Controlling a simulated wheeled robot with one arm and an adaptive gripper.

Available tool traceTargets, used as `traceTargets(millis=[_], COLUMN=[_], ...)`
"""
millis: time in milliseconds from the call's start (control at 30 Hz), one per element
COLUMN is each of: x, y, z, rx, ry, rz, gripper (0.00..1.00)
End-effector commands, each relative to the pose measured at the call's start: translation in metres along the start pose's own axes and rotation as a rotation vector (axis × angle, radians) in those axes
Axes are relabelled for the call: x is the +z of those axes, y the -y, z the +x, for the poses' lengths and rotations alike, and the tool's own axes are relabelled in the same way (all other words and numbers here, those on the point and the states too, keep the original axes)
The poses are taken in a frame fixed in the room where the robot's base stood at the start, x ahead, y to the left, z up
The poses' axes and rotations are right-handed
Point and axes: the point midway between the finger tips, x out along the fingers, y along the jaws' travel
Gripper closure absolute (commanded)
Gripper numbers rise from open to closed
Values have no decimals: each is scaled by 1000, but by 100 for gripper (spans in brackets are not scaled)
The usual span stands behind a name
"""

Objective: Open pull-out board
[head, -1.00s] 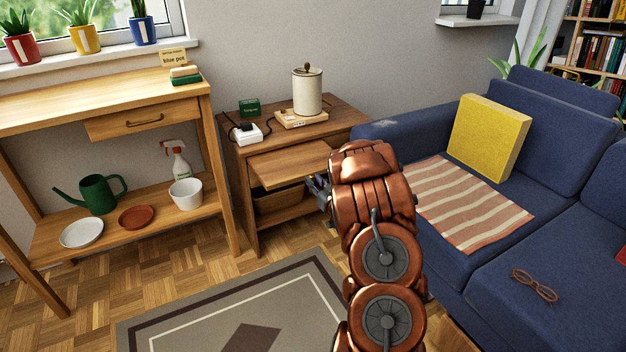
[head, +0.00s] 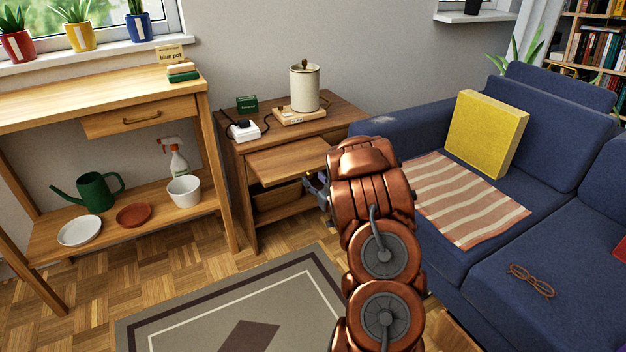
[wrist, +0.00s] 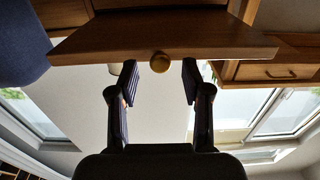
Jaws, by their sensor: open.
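The pull-out board (head: 286,160) is a wooden panel jutting part of the way out of the front of the small side cabinet (head: 242,200), below its top. The wrist view shows the board (wrist: 190,35) upside down, with a round brass knob (wrist: 160,62) on its front edge. My gripper (wrist: 159,80) is open and empty, its fingertips on either side of the knob with a gap to each.
A cream canister (head: 304,88), a white socket block (head: 243,131) and a green box (head: 247,103) stand on the cabinet top. The blue sofa (head: 400,135) is close on the right, a wooden console (head: 205,150) on the left. The rug (head: 200,310) in front is clear.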

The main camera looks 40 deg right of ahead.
Motion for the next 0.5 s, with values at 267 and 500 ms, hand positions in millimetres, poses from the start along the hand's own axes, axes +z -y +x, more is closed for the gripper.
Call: traceTargets(millis=[267,500], x=[0,0], y=[-1,-1], z=[-44,-83], rx=[2,2], ry=[2,-1], rz=[-1,1], gripper=[52,52])
